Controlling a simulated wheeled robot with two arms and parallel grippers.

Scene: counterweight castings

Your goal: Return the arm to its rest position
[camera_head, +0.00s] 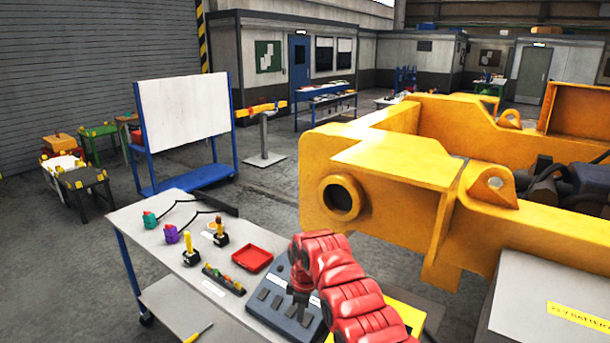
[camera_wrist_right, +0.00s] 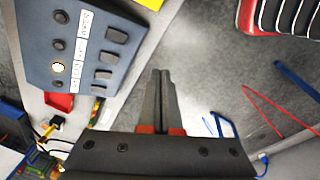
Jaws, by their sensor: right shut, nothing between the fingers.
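My right arm (camera_head: 340,280) is red and segmented and reaches in from the bottom right of the head view. Its gripper (camera_head: 300,300) points down over the dark blue-grey button panel on the table. In the right wrist view the gripper (camera_wrist_right: 161,75) has its two grey fingers together, with nothing between them. The panel (camera_wrist_right: 75,45) lies to the left of the fingers in that view, with a white label and one lit round button. The fingers appear apart from it. My left gripper does not show.
The grey table (camera_head: 180,262) carries a red tray (camera_head: 252,259), a strip of coloured parts (camera_head: 222,280) and several small coloured items. A large yellow casting (camera_head: 400,160) stands behind and right. A whiteboard cart (camera_head: 187,110) stands at the back left.

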